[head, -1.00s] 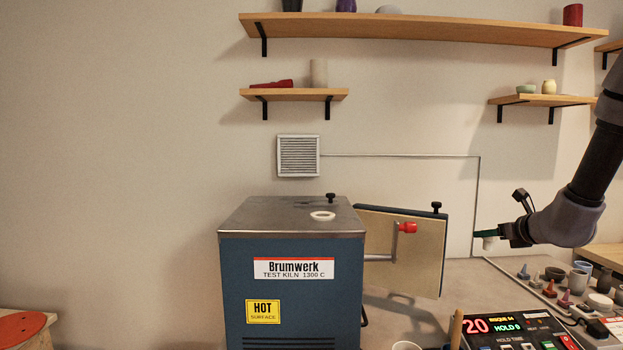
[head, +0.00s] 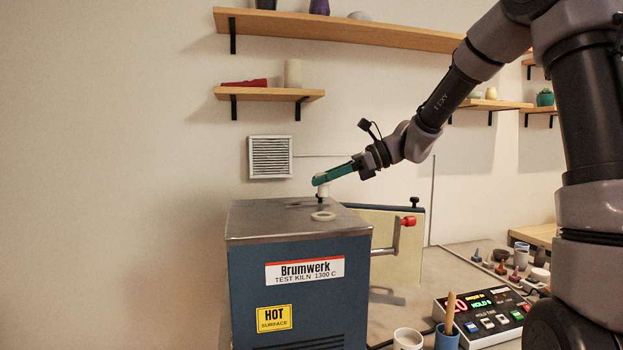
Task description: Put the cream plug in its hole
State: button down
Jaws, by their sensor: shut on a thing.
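My gripper (head: 319,181), with green fingers, reaches in from the right over the kiln top and is shut on the cream plug (head: 322,190). The plug is small and pale and hangs below the fingertips, roughly upright; the fingers hide its upper part. The hole is ringed by a cream collar (head: 323,216) lying on the kiln's metal top. The plug appears above and slightly behind the collar, apart from it. A small black knob stands just below the plug in the picture and is partly covered by it.
The blue kiln (head: 298,285) has a flat metal top, clear on its left. Its open door (head: 385,240) with a red knob extends right. Shelves (head: 270,93) hang on the wall behind.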

aim_at(323, 196)
jog(key=shift+f, duration=2.85)
jog(key=shift+f, duration=0.6)
jog(key=c, duration=0.6)
grip_release()
jog(key=shift+d, duration=0.1)
jog(key=shift+v, duration=5.45)
jog(key=shift+f, duration=0.1)
